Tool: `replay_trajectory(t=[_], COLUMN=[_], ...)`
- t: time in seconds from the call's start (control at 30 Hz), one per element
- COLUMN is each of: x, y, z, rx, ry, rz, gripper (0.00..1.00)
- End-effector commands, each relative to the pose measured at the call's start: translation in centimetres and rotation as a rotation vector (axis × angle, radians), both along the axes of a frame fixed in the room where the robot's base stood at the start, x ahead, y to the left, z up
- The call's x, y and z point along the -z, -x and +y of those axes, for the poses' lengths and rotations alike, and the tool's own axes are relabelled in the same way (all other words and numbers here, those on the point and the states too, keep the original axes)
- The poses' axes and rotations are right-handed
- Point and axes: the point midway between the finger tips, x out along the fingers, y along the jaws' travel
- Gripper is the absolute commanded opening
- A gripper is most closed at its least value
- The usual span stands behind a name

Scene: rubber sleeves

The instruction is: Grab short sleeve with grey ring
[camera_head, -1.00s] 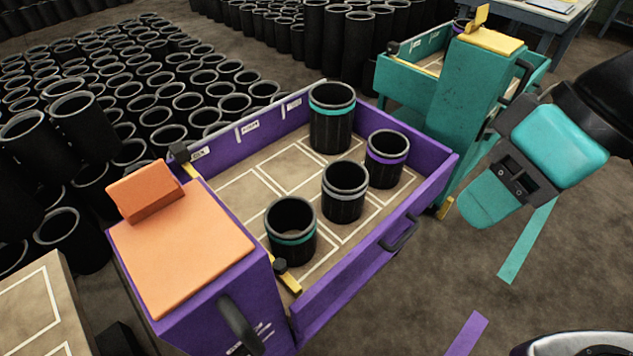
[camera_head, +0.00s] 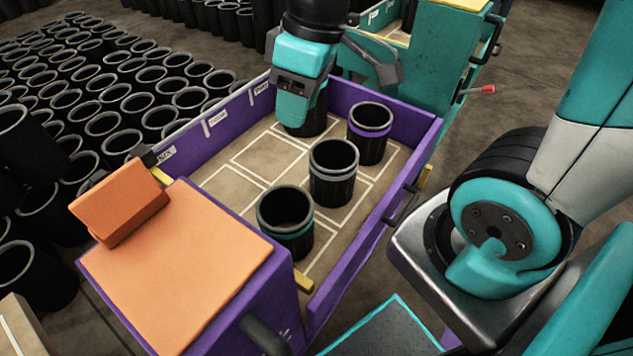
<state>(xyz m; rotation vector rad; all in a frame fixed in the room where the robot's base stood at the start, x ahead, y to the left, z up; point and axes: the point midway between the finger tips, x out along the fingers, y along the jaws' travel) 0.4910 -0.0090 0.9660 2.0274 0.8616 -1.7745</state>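The short black sleeve with a grey ring (camera_head: 332,184) stands upright in the middle of the sleeves in the purple cart (camera_head: 342,262). My gripper (camera_head: 293,104) hangs over the cart's back part, above and left of this sleeve and apart from it in the picture. It is in front of a taller sleeve (camera_head: 310,124), which it mostly hides. How far apart its fingers are does not show clearly. A sleeve with a purple ring (camera_head: 369,134) stands to the right behind the grey-ringed one. A short sleeve with a teal ring (camera_head: 286,226) stands nearest the front.
The purple cart has raised walls and an orange-topped end block (camera_head: 175,255). A teal cart (camera_head: 435,60) stands behind it. Many black sleeves (camera_head: 110,90) fill the floor at left. The left part of the cart's bed is bare.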

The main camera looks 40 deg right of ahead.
Motion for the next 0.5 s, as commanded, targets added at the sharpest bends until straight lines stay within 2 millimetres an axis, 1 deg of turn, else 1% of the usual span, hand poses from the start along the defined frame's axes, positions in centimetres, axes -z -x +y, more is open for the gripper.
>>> replay_trajectory(t=[0.03, 0.07, 0.1, 0.2, 0.3, 0.33, 0.4, 0.5], x=[5.2, 6.9, 9.0, 13.4, 16.1, 16.7, 17.7, 19.3], y=[-2.4, -3.6, -5.0, -7.5, -8.7, -8.9, -9.1, -9.1], z=[-2.3, -3.7, -5.5, -9.6, -12.5, -13.0, -13.8, -14.0], rx=[-0.003, -0.015, -0.032, -0.075, -0.11, -0.117, -0.13, -0.136], ry=[0.043, 0.069, 0.101, 0.17, 0.216, 0.225, 0.236, 0.24], rz=[0.005, 0.004, 0.004, 0.015, 0.028, 0.031, 0.037, 0.04], gripper=[0.38, 0.38, 0.38, 0.38, 0.38, 0.38, 0.38, 0.38])
